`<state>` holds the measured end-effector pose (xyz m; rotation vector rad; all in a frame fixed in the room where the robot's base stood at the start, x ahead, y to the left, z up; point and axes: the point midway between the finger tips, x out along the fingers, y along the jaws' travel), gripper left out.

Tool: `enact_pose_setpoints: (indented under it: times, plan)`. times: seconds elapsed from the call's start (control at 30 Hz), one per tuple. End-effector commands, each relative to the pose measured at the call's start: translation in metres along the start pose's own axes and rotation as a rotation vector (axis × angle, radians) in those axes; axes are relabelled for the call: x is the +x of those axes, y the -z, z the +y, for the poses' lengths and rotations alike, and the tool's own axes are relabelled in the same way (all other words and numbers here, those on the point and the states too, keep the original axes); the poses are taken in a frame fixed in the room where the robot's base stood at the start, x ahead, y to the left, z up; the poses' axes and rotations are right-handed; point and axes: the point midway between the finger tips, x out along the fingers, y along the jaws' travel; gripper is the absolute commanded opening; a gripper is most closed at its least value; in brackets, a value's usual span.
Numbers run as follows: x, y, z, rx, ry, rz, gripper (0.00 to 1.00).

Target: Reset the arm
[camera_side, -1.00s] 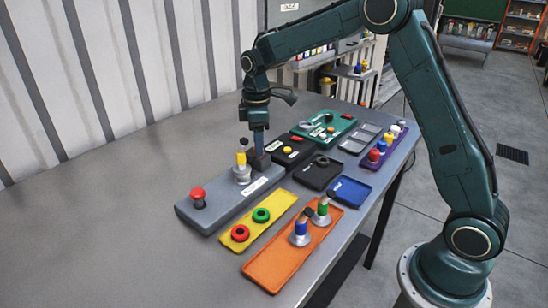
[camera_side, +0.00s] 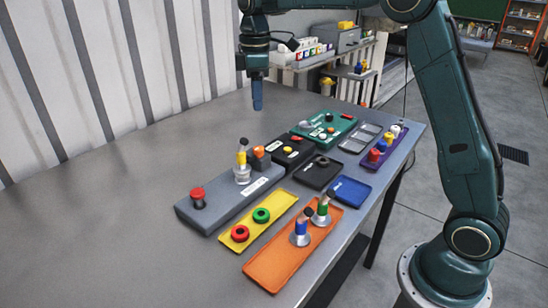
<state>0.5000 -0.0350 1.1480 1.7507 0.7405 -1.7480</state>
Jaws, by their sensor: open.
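My gripper (camera_side: 257,103) points straight down and hangs in the air above the back of the grey table, empty. It is clear of the objects on the table. A grey panel (camera_side: 222,208) below it carries a red mushroom button (camera_side: 198,197), a yellow piece on a metal base (camera_side: 242,166) with a dark tip, and an orange-topped dark block (camera_side: 260,157). The gap between the fingers is too small to make out from this side.
An orange tray (camera_side: 266,272) holds blue and green capped pieces. Black (camera_side: 310,180), blue (camera_side: 350,192), green (camera_side: 343,122) and purple (camera_side: 385,157) trays stand right. The table's left part (camera_side: 100,230) is clear.

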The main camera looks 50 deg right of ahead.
Motion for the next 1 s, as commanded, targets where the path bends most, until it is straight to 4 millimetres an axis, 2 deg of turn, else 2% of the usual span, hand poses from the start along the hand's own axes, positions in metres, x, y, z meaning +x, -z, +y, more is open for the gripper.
enact_pose_setpoints:
  times: [0.37, 0.57, 0.77, 1.0]
  plan:
    - [-0.001, 0.0, -0.001, 0.001, -0.001, 0.001, 0.48]
    - [-0.009, -0.006, -0.009, 0.027, -0.014, 0.012, 0.48]
    - [-0.027, -0.021, -0.032, 0.095, -0.045, 0.042, 0.48]
    - [-0.047, -0.049, -0.071, 0.211, -0.091, 0.098, 0.48]
